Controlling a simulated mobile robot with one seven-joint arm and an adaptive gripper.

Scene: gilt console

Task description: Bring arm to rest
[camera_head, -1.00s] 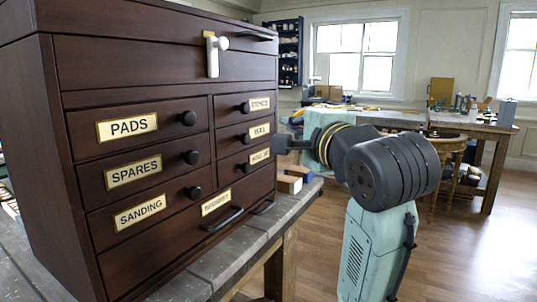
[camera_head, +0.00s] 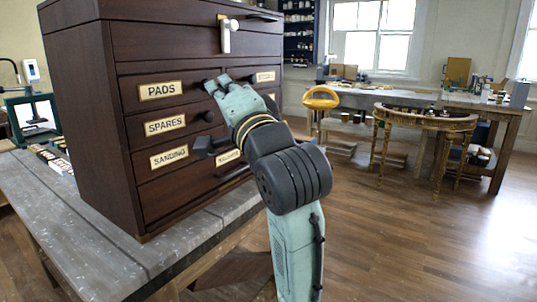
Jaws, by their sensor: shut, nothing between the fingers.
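My arm rises from the lower middle and bends at a dark joint. Its teal end lies up and to the left, in front of the drawer chest. My gripper (camera_head: 222,82) is at that end, beside the knob of the PADS drawer in the picture. It looks shut and empty; its fingers are small here, and I cannot tell whether they touch the chest. The dark wood chest (camera_head: 78,120) stands on a grey workbench (camera_head: 70,225). Its drawers look closed. My arm hides part of the drawers on the right.
A white latch (camera_head: 226,35) hangs on the chest's upper front. A screen-like device (camera_head: 35,117) stands at the far left. A gilt console (camera_head: 425,118) stands by the back bench. The wooden floor (camera_head: 410,245) at right is clear.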

